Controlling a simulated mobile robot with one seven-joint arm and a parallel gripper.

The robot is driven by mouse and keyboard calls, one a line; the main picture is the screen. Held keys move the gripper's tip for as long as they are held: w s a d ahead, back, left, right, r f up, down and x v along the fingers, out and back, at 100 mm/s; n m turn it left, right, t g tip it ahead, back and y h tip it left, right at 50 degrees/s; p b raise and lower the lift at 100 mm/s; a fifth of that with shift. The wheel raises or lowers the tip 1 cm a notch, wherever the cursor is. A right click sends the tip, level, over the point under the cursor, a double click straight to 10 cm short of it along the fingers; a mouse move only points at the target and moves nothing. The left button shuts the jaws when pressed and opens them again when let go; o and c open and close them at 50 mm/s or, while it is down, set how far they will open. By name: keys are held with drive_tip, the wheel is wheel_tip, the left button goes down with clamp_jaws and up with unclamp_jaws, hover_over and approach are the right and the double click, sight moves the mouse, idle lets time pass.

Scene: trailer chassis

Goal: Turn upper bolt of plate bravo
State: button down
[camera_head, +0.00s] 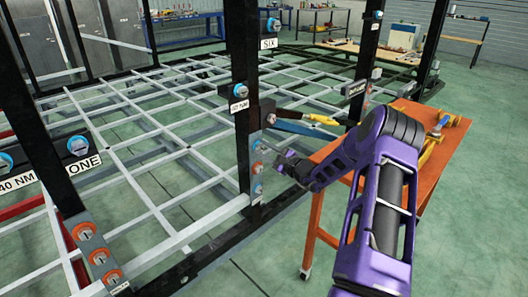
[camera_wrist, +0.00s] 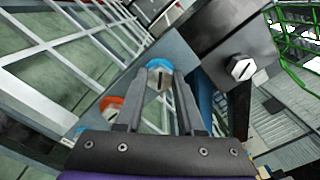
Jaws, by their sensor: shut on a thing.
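A grey plate (camera_head: 257,178) with several bolts in a vertical row is fixed to a dark post; no readable name shows on it. My gripper (camera_wrist: 160,74) has its fingers on either side of the plate's upper bolt (camera_wrist: 158,66), shut on its slotted head, with a blue ring around it. In the head view my gripper (camera_head: 281,158) is at the plate's right side, near the upper bolt (camera_head: 257,147).
An orange table (camera_head: 440,150) with yellow tools stands right of my arm. White frame bars (camera_head: 150,120) fill the left. Another bolted plate (camera_head: 97,250) is at lower left.

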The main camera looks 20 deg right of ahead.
drive_tip(key=shift+w+a+r+n, duration=0.1)
drive_tip(key=shift+r+n, duration=0.05)
drive_tip(key=shift+n, duration=0.45)
drive_tip(key=c, duration=0.5)
unclamp_jaws()
drive_tip(key=p+v, duration=0.1)
drive_tip(key=v, duration=1.6)
drive_tip(key=shift+s, duration=0.2)
drive_tip(key=shift+n, duration=0.3)
